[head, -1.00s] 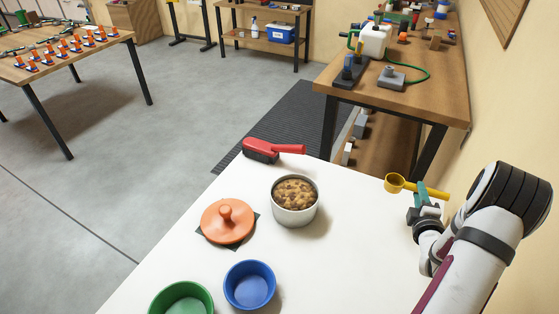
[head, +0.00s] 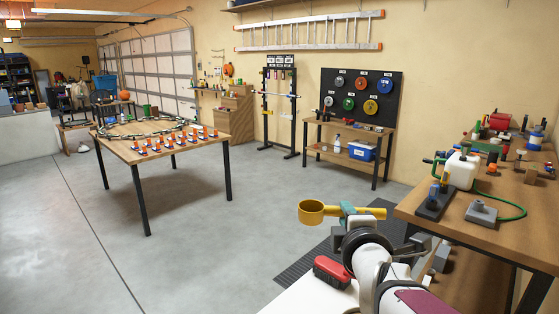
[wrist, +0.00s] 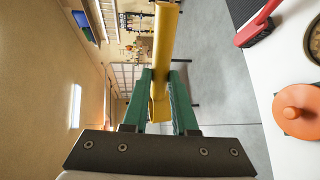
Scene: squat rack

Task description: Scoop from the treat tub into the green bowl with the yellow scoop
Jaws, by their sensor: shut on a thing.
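My gripper (head: 347,210) is shut on the handle of the yellow scoop (head: 311,213) and holds it up in the air, above the floor and table edge as seen in the head view. The round scoop cup points left there. In the wrist view the yellow handle stands between the green fingers of my gripper (wrist: 160,85); the cup is out of that frame. The treat tub (wrist: 309,40) shows only as a sliver at the right edge of the wrist view, with brown treats inside. The green bowl is in neither current view.
The white table (wrist: 268,105) carries an orange knobbed lid (wrist: 298,110) and a red brush (wrist: 258,25), also in the head view (head: 332,272). A wooden workbench (head: 430,224) with tools stands to the right. Open floor lies to the left.

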